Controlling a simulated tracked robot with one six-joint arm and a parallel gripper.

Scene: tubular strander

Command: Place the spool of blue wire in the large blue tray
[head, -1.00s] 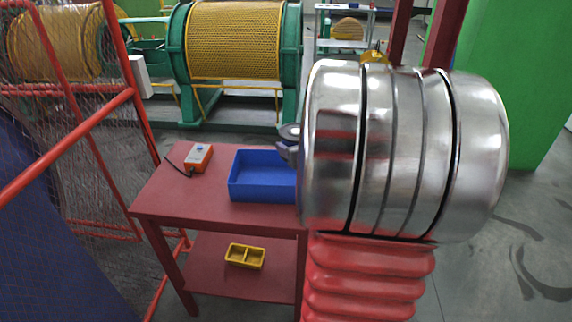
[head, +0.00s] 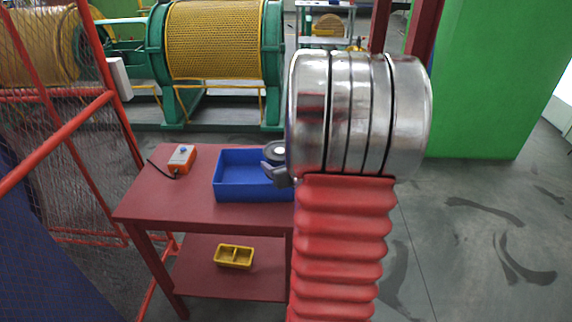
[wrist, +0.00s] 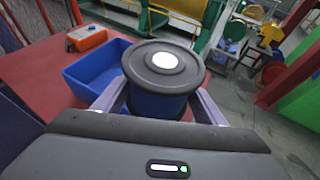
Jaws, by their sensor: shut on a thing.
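The spool of blue wire (wrist: 160,98) has a dark round flange with a white centre, and blue wire shows below the flange in the wrist view. My gripper (wrist: 155,108) is shut on it, one finger on each side. In the head view the spool (head: 275,152) shows as a small dark disc at the right part of the large blue tray, partly hidden by my arm; my gripper (head: 270,170) shows there too. The large blue tray (head: 247,190) sits on the red table and looks empty where visible. In the wrist view the tray (wrist: 97,68) lies left of and behind the spool.
The red table (head: 165,205) has an orange control box (head: 182,157) with a cable left of the tray. A yellow two-part bin (head: 234,256) is on the lower shelf. A red mesh fence (head: 60,125) stands left. Bare floor lies to the right.

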